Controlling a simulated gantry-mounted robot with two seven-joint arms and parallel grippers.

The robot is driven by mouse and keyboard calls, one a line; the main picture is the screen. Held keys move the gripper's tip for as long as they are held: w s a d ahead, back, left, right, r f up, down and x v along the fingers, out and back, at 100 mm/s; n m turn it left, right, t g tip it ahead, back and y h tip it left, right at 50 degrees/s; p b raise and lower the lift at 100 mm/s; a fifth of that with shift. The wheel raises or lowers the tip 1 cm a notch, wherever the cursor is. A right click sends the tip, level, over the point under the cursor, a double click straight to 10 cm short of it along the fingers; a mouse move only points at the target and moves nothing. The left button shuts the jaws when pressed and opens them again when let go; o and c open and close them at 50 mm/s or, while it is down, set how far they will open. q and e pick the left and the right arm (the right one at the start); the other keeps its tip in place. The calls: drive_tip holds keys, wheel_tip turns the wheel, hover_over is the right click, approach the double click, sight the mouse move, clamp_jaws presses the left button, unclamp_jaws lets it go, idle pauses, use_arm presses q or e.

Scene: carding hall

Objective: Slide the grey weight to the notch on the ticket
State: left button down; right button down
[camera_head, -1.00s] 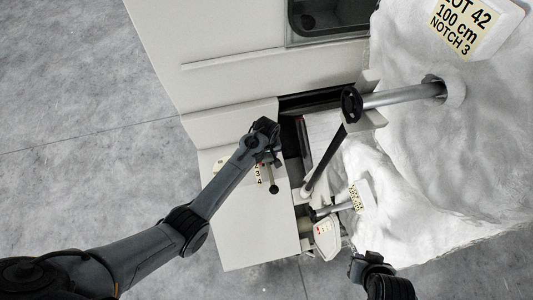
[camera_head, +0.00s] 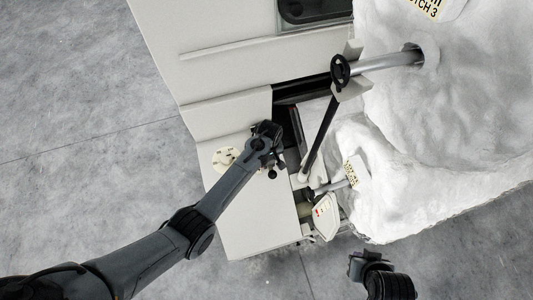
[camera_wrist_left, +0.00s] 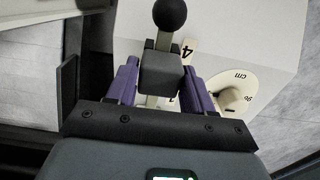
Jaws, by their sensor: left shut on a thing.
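The grey weight (camera_wrist_left: 160,75) is a small block on a thin rod between the purple fingers of my left gripper (camera_wrist_left: 160,85), which is shut on it. A black ball (camera_wrist_left: 170,14) caps the rod, just beyond the weight. A plate with the number 4 (camera_wrist_left: 187,50) shows beside the weight; other marks are mostly hidden. In the head view my left gripper (camera_head: 267,146) is over the pale panel, with the black ball (camera_head: 272,174) just below it. The ticket (camera_head: 430,8), cut off at the top, ends in a 3. My right gripper (camera_head: 364,262) is low, away from the rod; its jaws are unclear.
A round dial (camera_head: 226,158) marked in cm lies left of my left gripper. A black lever (camera_head: 320,135) and a metal roller (camera_head: 385,62) stand to the right, beside white fibre (camera_head: 440,110). A smaller label (camera_head: 356,172) hangs there. Grey floor is open left.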

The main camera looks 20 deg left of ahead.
use_arm(q)
drive_tip(key=shift+s+d, duration=0.1)
drive_tip(key=shift+d, duration=0.05)
drive_tip(key=c, duration=0.8)
unclamp_jaws()
drive_tip(key=shift+o, duration=1.4)
drive_tip(key=shift+s, duration=0.1)
drive_tip(key=shift+r, duration=0.6)
wheel_tip(320, 180, up, 10)
drive_tip(key=shift+f, duration=0.2)
